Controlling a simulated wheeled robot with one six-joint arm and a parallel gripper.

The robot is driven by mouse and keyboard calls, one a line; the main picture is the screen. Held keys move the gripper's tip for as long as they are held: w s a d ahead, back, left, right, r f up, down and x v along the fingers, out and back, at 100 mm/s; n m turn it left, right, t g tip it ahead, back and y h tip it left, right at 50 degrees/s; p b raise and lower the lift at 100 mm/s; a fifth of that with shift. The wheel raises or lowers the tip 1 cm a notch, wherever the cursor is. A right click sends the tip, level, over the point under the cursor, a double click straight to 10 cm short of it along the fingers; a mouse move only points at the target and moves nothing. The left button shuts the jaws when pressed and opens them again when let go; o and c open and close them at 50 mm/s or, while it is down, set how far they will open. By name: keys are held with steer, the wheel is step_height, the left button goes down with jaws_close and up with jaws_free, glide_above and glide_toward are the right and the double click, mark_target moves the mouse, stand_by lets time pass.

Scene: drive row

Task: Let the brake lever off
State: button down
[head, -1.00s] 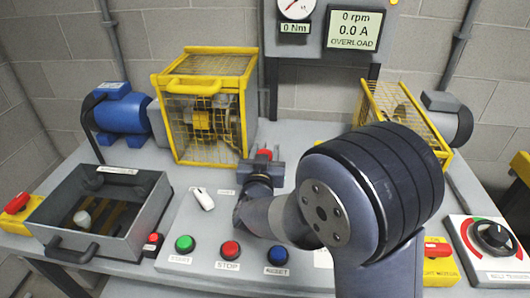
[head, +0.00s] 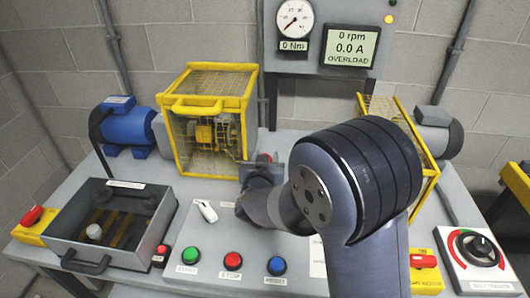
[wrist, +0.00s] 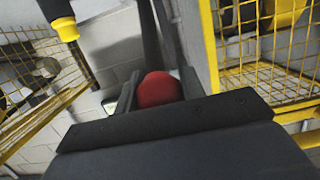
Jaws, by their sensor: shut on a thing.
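The brake lever's red knob (wrist: 158,89) shows between my fingers in the wrist view. In the head view a bit of the red knob (head: 265,157) shows at my gripper (head: 262,169), beside the yellow guard cage. My gripper is shut on the lever; its wrist part hides the lower edge of the knob in the wrist view. The lever's foot is hidden in the head view by my arm.
The yellow cage (head: 165,102) stands close left of my gripper; another cage (head: 428,180) is to the right. Green (head: 190,254), red (head: 232,261) and blue (head: 277,266) buttons lie in front. The display (head: 351,45) reads 0 rpm, 0.0 A, OVERLOAD.

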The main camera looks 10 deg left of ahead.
steer(key=w+r+g+p, duration=0.2)
steer(key=w+p, duration=0.1)
steer(key=p, duration=0.4)
steer(key=shift+r+g, duration=0.3)
steer(key=shift+r, duration=0.1)
steer(key=shift+w+a+r+p, duration=0.15)
steer(key=shift+w+p, duration=0.35)
steer(key=shift+p, duration=0.55)
steer(key=w+p, duration=0.4)
steer(key=w, duration=0.3)
steer(key=shift+a+r+p, duration=0.15)
steer(key=shift+r+p, duration=0.15)
steer(key=shift+f, duration=0.15)
steer(key=c, duration=1.3)
jaws_free()
steer(key=shift+o, duration=1.4)
steer(key=shift+w, duration=0.2)
steer(key=shift+o, duration=0.6)
